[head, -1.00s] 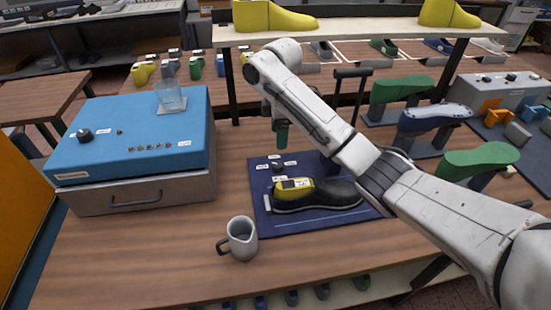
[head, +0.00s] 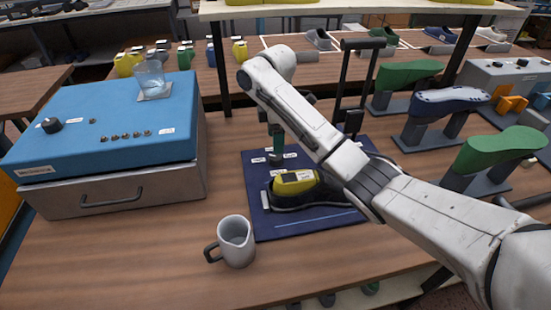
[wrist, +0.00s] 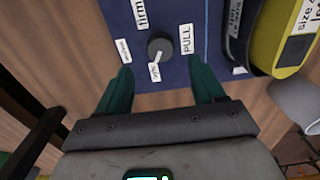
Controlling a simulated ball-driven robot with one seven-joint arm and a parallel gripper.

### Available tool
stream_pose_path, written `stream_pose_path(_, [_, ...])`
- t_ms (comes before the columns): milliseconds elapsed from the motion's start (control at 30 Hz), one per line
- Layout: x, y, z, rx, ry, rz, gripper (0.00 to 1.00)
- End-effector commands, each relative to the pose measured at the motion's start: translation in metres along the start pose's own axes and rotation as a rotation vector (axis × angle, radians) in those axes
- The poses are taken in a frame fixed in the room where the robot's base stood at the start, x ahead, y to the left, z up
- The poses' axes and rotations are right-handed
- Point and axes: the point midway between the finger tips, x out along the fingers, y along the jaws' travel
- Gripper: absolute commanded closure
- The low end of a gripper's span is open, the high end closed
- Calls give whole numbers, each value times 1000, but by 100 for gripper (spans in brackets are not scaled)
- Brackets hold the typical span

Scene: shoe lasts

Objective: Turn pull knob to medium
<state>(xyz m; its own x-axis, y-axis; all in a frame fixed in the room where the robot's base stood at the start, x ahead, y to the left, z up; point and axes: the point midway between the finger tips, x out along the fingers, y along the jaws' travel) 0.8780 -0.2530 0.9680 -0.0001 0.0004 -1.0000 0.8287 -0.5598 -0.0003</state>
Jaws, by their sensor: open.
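The pull knob (wrist: 161,47) is a small dark round knob on a blue mat, with a white pointer mark toward the bottom of the wrist view. Small white labels surround it: "firm" (wrist: 140,13), "PULL" (wrist: 187,38) and two others too small to read surely. My gripper (wrist: 161,82) has two green fingers, open and empty. In the wrist view the knob lies just beyond the fingertips, roughly centred between them. In the head view my gripper (head: 275,152) is low over the labelled corner of the mat and mostly hides the knob.
A yellow-and-black shoe last (head: 295,183) lies on the blue mat (head: 300,225) close to the knob. A blue control box (head: 100,125) with a glass (head: 150,76) is at left. Green lasts (head: 407,73) stand at right.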

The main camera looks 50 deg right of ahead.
Motion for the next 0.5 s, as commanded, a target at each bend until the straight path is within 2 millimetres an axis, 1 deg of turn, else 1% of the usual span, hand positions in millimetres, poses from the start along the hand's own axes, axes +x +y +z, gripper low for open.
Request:
stream_pose_path(33, [16,0,0,0,1,-2,32])
stream_pose_path(200, [40,0,1,1,-1,-2,32])
stream_pose_path(400, [59,0,1,1,-1,-2,32])
stream_pose_path(500, [64,0,0,0,-1,-1,32])
